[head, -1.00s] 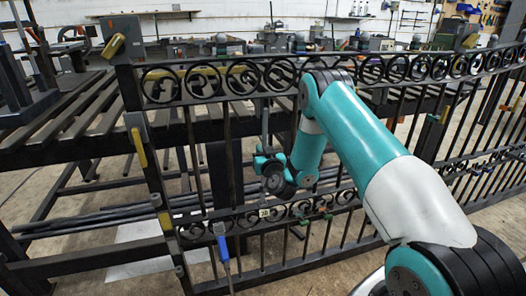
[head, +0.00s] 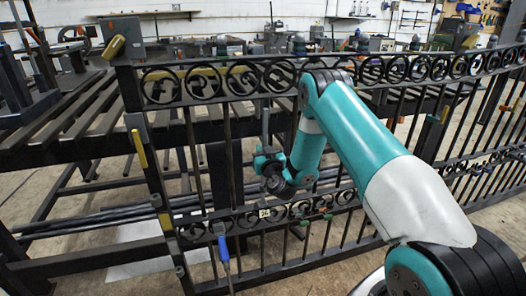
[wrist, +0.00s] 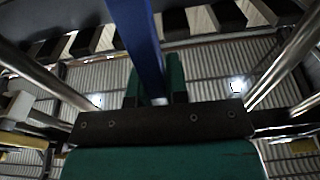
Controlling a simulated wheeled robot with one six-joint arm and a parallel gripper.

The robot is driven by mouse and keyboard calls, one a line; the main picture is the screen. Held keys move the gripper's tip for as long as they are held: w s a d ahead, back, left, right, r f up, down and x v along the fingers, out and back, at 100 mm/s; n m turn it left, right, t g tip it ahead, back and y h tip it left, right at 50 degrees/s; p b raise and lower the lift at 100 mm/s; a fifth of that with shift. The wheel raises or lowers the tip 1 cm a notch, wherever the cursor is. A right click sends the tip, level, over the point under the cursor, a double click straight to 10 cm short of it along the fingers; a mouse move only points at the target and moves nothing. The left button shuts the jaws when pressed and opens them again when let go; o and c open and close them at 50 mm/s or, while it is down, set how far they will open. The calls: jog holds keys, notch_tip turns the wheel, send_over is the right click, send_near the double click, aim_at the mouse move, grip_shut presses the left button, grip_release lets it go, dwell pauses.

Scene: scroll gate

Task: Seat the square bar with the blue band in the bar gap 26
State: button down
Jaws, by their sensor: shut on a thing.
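My gripper (wrist: 155,88) is shut on the square bar with the blue band (wrist: 139,35); the wrist view shows the blue part rising between two dark green fingers. In the head view my gripper (head: 270,165) is small, in front of the gate near its left end. A grey upright length of the bar (head: 265,122) shows above it. The white tag reading 26 (head: 264,213) is on the lower scroll rail, just below my gripper. The bar's lower end and its exact place relative to the gap are hard to make out.
The black scroll gate (head: 240,148) has ring-filled rails and upright bars. Yellow-handled pieces (head: 140,148) are on the left post. A slatted bench (head: 70,125) stands behind the gate.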

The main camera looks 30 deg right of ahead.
jog(key=shift+r+p, duration=0.6)
jog(key=shift+r, duration=0.1)
jog(key=shift+f+b, duration=0.1)
jog(key=shift+b, duration=0.35)
jog(key=shift+b+v, duration=0.85)
jog(key=shift+b, duration=1)
jog(key=shift+s+a+b, duration=0.2)
jog(key=shift+s+b, duration=0.4)
jog(key=shift+b, duration=0.6)
jog(key=b+v, duration=0.9)
jog(key=shift+r+b, duration=0.3)
jog(key=shift+r, duration=0.2)
